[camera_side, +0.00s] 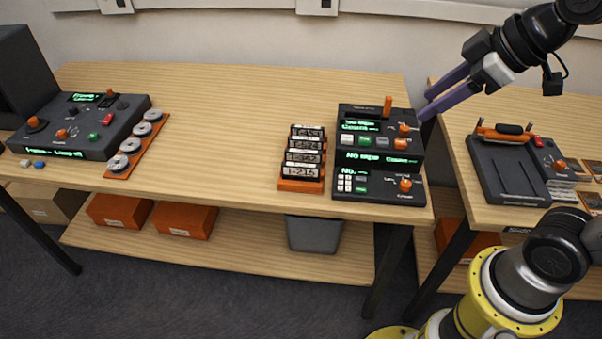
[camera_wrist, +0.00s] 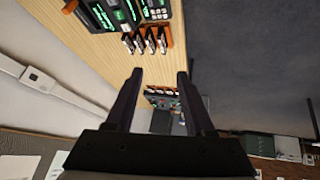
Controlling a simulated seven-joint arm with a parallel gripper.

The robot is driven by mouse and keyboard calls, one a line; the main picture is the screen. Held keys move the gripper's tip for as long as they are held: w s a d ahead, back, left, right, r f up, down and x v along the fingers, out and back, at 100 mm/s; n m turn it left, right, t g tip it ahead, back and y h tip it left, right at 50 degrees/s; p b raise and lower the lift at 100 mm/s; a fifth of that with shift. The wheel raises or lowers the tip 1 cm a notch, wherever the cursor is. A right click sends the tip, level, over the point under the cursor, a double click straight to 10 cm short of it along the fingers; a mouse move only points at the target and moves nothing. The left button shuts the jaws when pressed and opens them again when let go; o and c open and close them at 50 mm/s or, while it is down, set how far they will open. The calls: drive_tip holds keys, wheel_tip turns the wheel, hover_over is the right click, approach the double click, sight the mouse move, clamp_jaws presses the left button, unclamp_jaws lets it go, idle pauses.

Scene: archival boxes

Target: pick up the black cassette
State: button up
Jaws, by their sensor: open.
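Several black cassettes (camera_side: 303,157) with white labels stand in a row in an orange rack (camera_side: 300,186) near the front of the main table. I cannot tell them apart as to which one the task names. In the wrist view the black cassettes (camera_wrist: 148,40) also show, small, near the top, beyond the fingers. My gripper (camera_side: 424,106) has two long purple fingers and reaches in from the upper right, by the right side of the black console. In the wrist view my gripper (camera_wrist: 160,75) is open, with nothing between its fingers.
A black console (camera_side: 379,158) with green displays and orange knobs stands right of the rack, close to the fingers. A control unit (camera_side: 80,125) and an orange tray of round reels (camera_side: 137,147) are at left. The table middle is clear. A second table (camera_side: 480,110) stands right.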

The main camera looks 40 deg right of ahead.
drive_tip(key=w+a+f+n, duration=0.1)
drive_tip(key=w+a+n, duration=0.1)
drive_tip(key=w, duration=0.6)
drive_tip(key=n+g+y, duration=0.1)
drive_tip(key=g+y, duration=0.1)
hover_over(303, 165)
drive_tip(key=s+d, duration=0.4)
wheel_tip(303, 165, down, 10)
drive_tip(key=shift+g, duration=0.8)
drive_tip(key=x, duration=0.4)
drive_tip(key=s+x, duration=0.1)
drive_tip(key=x, duration=0.3)
drive_tip(key=d+x, duration=0.1)
drive_tip(key=x, duration=0.3)
drive_tip(key=shift+s+a+f, duration=0.1)
drive_tip(key=shift+f, duration=0.45)
drive_tip(key=shift+w+d+x, duration=0.1)
drive_tip(key=shift+d+x, duration=0.05)
drive_tip(key=shift+x, duration=1.3)
drive_tip(key=shift+w+d+x, duration=0.1)
drive_tip(key=shift+w+x, duration=0.05)
drive_tip(key=shift+x, duration=1.25)
clamp_jaws()
